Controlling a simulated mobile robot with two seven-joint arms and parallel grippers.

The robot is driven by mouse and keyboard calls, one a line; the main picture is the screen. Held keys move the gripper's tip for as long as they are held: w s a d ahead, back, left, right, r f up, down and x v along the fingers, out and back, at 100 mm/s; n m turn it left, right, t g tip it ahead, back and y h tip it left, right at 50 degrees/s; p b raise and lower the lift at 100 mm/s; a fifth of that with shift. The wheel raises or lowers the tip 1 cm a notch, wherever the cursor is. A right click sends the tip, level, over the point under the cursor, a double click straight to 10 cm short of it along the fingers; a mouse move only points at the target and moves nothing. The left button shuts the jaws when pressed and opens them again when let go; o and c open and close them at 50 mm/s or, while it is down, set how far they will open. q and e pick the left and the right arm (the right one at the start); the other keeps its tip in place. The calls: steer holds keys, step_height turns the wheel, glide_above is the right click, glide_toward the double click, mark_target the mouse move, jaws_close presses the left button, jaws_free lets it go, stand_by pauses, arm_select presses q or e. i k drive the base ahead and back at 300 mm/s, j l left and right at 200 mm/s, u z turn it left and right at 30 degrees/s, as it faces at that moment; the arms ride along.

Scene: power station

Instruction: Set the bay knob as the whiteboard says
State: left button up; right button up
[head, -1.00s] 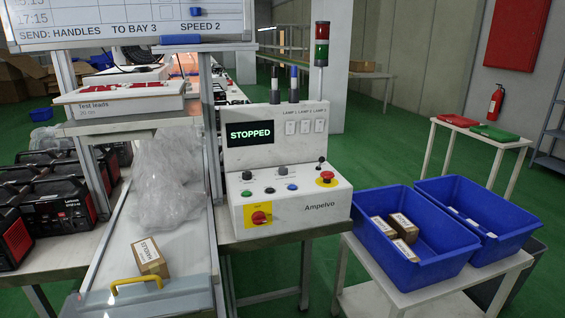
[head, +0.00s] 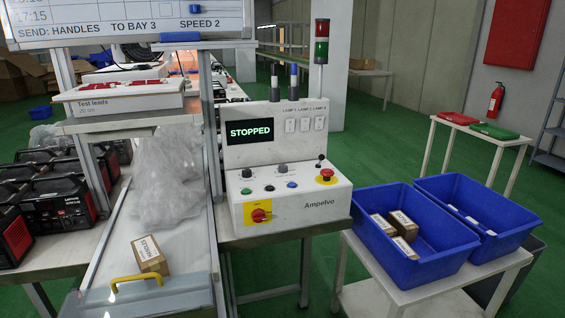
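The whiteboard (head: 130,12) at the upper left reads "SEND: HANDLES TO BAY 3 SPEED 2". The white control console (head: 325,208) marked "Ampelvo" stands in the middle. Its screen (head: 249,131) reads "STOPPED". A red rotary switch (head: 260,215) on a yellow plate is on the front. Neither of my grippers is in view.
A "HANDLES" carton (head: 150,254) lies by a yellow handle (head: 136,281) on the chute at left. A red stop button (head: 326,176), small lever (head: 320,161) and coloured buttons share the console. Blue bins (head: 410,262) stand at right. Space before the console looks clear.

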mark_target(282, 168)
steer(key=u, duration=0.9)
steer(key=i+l+u, duration=0.1)
steer(key=l+u, duration=0.7)
steer(key=u, duration=0.15)
steer(key=l+u, duration=0.2)
steer(key=l, duration=0.25)
steer(key=k+l+u, duration=0.15)
steer(key=l, duration=0.3)
